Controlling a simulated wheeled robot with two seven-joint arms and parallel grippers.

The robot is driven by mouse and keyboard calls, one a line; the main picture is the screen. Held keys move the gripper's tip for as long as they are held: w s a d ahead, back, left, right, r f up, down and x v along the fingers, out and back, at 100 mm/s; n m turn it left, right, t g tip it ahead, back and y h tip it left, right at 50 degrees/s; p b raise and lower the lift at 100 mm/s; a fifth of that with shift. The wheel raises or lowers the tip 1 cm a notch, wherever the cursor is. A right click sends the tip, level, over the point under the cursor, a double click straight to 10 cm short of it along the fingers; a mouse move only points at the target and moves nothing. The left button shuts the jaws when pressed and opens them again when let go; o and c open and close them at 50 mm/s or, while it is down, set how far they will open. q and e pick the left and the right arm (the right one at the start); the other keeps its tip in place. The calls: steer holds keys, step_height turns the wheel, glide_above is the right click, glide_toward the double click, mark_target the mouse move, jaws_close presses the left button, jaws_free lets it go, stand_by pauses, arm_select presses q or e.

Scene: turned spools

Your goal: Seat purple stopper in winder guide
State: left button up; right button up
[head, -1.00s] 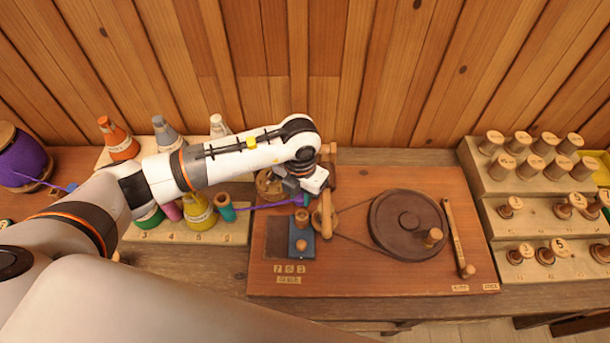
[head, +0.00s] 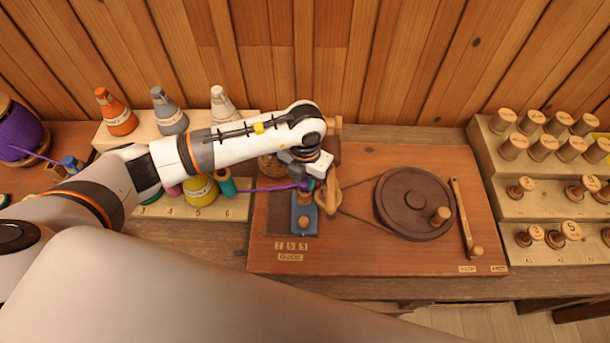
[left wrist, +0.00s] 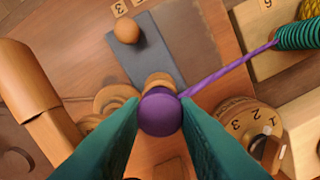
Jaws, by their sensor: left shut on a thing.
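My left gripper (head: 309,185) is shut on the purple stopper, whose round top (left wrist: 160,114) sits between the two teal fingertips (left wrist: 160,120) in the left wrist view. The winder guide is a blue-grey plate (head: 304,222) with a wooden ball knob at one end. A round wooden piece (left wrist: 159,80) shows at the plate's other end, right behind the stopper in the wrist view. I cannot tell whether the stopper touches it or is above it. A purple thread (left wrist: 228,68) runs taut from the stopper past a teal spool (left wrist: 300,35). My right gripper is not in view.
The winder board (head: 360,255) carries a dark wheel (head: 410,203) with a crank knob and a wooden lever (head: 462,215). Coned spools stand on a stepped rack (head: 237,211) at left. Wooden pegs fill a tiered rack (head: 488,197) at right. A numbered dial (left wrist: 247,125) is close beside the fingers.

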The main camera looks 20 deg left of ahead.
arm_select(q)
steer(key=shift+f, duration=0.1)
stand_by(0.3)
steer(key=shift+f+b, duration=1)
steer(key=o, duration=1.4)
step_height(320, 180, up, 9)
steer(key=p, duration=0.6)
steer(key=shift+r, duration=0.1)
